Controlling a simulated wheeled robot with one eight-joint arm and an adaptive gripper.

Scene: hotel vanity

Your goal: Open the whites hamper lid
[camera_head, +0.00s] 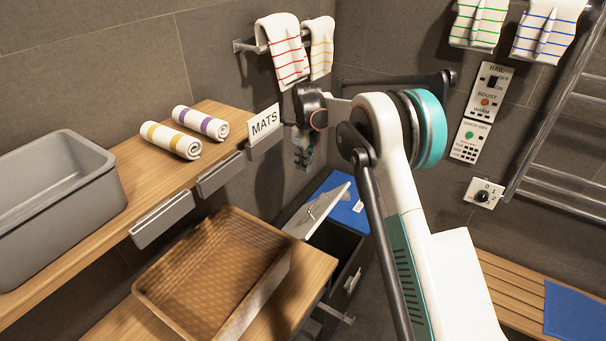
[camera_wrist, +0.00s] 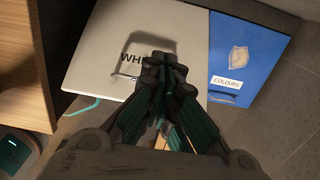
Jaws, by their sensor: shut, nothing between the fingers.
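The whites hamper lid (camera_head: 315,212) is a pale grey-white panel with a small handle in the head view. It looks tilted up, with a dark gap below its right edge. In the wrist view the lid (camera_wrist: 105,62) fills the upper left, its lettering partly hidden by my fingers. My gripper (camera_wrist: 168,75) is shut and empty, over the lid's right part in that view. In the head view my gripper (camera_head: 303,158) points down above the lid and looks apart from it. Contact cannot be told from the wrist view.
The blue colours lid (camera_head: 349,212) lies to the right of the white lid. A woven basket (camera_head: 215,270) sits on a wooden shelf to the left. A counter (camera_head: 155,165) carries rolled towels and a grey basin (camera_head: 50,200). Towels hang on the wall behind my arm.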

